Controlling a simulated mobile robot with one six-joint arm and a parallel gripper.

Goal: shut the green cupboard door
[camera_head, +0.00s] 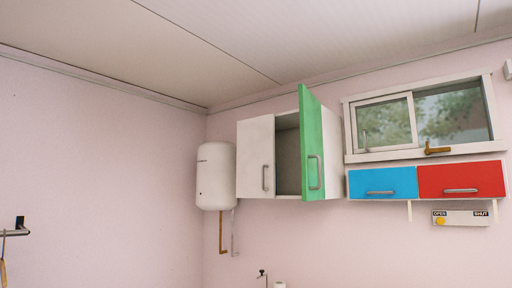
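The green cupboard door (310,146) is on the right side of a white wall cupboard (256,158) in the head view. It stands open, swung out toward me, with a grey bar handle (315,172) on its face. The cupboard's dark inside shows to the left of the green door. The white left door, with its own grey handle (265,177), looks shut. My gripper is not in view.
A white water heater (215,176) hangs left of the cupboard, with pipes below. To the right are a window (385,122), a blue drawer front (382,182), a red one (461,179) and an OPEN/SHUT panel (462,219). A rail (14,232) is at far left.

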